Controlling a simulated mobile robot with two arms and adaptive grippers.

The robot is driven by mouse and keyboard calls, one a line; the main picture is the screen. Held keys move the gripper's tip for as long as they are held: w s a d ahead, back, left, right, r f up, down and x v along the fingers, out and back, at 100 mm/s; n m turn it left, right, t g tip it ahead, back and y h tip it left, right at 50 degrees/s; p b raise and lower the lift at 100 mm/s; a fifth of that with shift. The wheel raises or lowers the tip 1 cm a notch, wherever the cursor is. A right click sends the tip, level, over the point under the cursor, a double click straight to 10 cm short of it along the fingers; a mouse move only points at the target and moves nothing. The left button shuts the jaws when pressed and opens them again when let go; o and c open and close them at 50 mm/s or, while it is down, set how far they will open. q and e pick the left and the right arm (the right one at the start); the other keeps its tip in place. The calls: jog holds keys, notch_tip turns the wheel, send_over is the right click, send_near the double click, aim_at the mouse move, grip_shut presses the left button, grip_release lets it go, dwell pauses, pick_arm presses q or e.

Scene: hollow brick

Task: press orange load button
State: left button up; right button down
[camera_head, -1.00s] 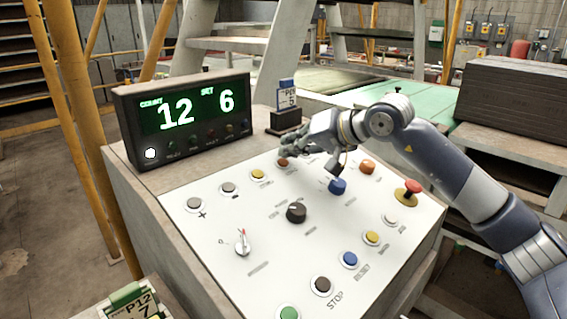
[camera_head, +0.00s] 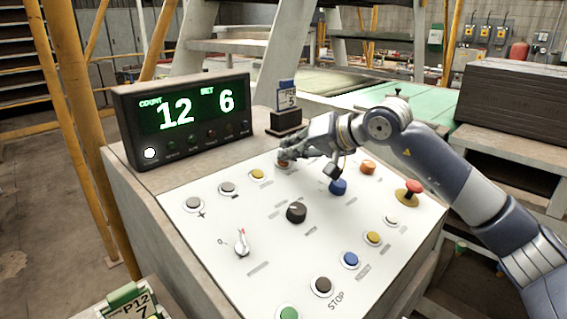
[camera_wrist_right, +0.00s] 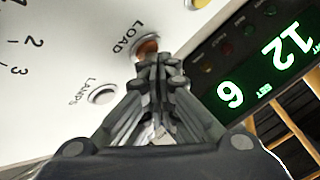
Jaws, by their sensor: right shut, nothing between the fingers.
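The orange load button (camera_wrist_right: 148,46) sits in a pale ring beside the word LOAD in the right wrist view. In the head view the load button (camera_head: 283,165) is at the back of the white panel (camera_head: 270,238), mostly hidden by my right gripper. My right gripper (camera_head: 287,158) is shut and empty, with its fingertips right at the button. In the right wrist view the closed fingertips (camera_wrist_right: 161,60) overlap the button's near edge. I cannot tell whether they touch it or whether it is pushed in. My left gripper is not in view.
A second orange button (camera_head: 367,168) and a blue button (camera_head: 338,187) lie to the right. A red emergency button (camera_head: 413,187) stands up under my forearm. A black knob (camera_head: 296,212) is mid-panel. The display box (camera_head: 185,115) reads 12 and 6. A small sign (camera_head: 287,97) stands behind the gripper.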

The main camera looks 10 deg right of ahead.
jog(key=shift+f, duration=0.15)
dwell(0.4)
jog(key=shift+s+d+r, duration=0.1)
jog(key=shift+s+r, duration=0.05)
jog(key=shift+r, duration=0.65)
jog(key=shift+s+d+r+p, duration=0.2)
jog(key=shift+r+p, duration=0.25)
jog(key=shift+r, duration=0.35)
jog(key=shift+s+d+r+p, duration=0.1)
jog(key=shift+s+r+p, duration=0.1)
jog(key=shift+r+p, duration=0.45)
jog(key=shift+s+d+r+p, duration=0.1)
jog(key=shift+s+r+p, duration=0.15)
jog(key=shift+r, duration=0.7)
jog(key=shift+w, duration=0.1)
